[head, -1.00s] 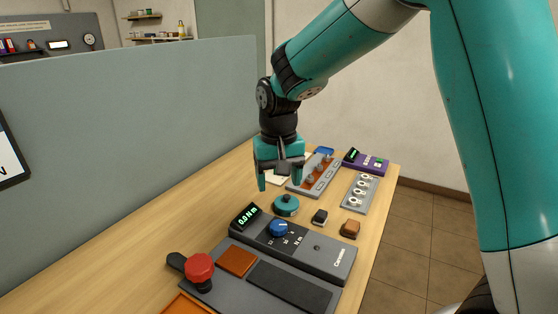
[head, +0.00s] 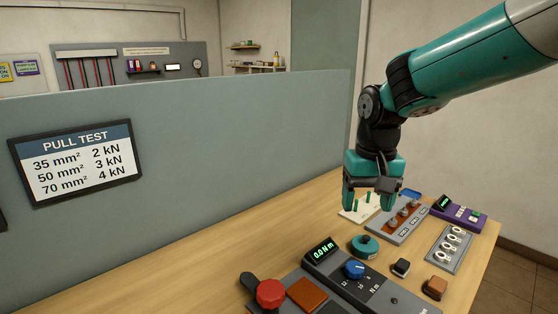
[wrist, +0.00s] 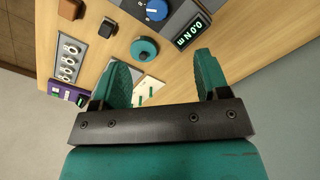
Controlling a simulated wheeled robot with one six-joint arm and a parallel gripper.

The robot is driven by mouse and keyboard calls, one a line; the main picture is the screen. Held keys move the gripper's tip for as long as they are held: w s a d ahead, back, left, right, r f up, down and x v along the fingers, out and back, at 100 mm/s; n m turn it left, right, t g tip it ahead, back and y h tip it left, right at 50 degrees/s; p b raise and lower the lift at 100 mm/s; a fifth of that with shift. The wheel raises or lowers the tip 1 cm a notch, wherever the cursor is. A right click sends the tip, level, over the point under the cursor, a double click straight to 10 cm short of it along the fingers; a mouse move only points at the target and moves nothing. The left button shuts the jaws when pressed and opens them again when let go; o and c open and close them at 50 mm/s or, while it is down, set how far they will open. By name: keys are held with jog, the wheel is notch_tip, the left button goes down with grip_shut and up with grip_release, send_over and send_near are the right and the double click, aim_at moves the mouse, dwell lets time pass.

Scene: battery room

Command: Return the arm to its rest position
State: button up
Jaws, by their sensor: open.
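My gripper (head: 369,205) hangs from my teal and black arm above the wooden bench (head: 215,262), pointing down. In the wrist view my gripper (wrist: 165,75) has its two teal fingers spread apart with nothing between them. A round teal piece with a dark knob (head: 365,246) sits on the bench below and slightly in front of the fingers. It also shows beyond the fingertips in the wrist view (wrist: 144,49).
A grey tester with a blue dial (head: 355,269) reads 0.0 N m. A red knob (head: 270,292), small blocks (head: 435,287), terminal panels (head: 408,222) and a purple device (head: 458,212) crowd the bench. A grey partition (head: 200,160) with a pull test sign (head: 77,162) stands behind.

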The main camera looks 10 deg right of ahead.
jog(key=s+a+n+y, duration=0.2)
jog(key=s+a+n, duration=0.1)
jog(key=s, duration=0.8)
jog(key=s+a+r+n+y, duration=0.1)
jog(key=s+a+n, duration=0.3)
jog(key=s, duration=0.8)
jog(key=shift+s+a+r+n+y, duration=0.2)
jog(key=shift+n+y, duration=0.3)
jog(key=shift+n, duration=0.2)
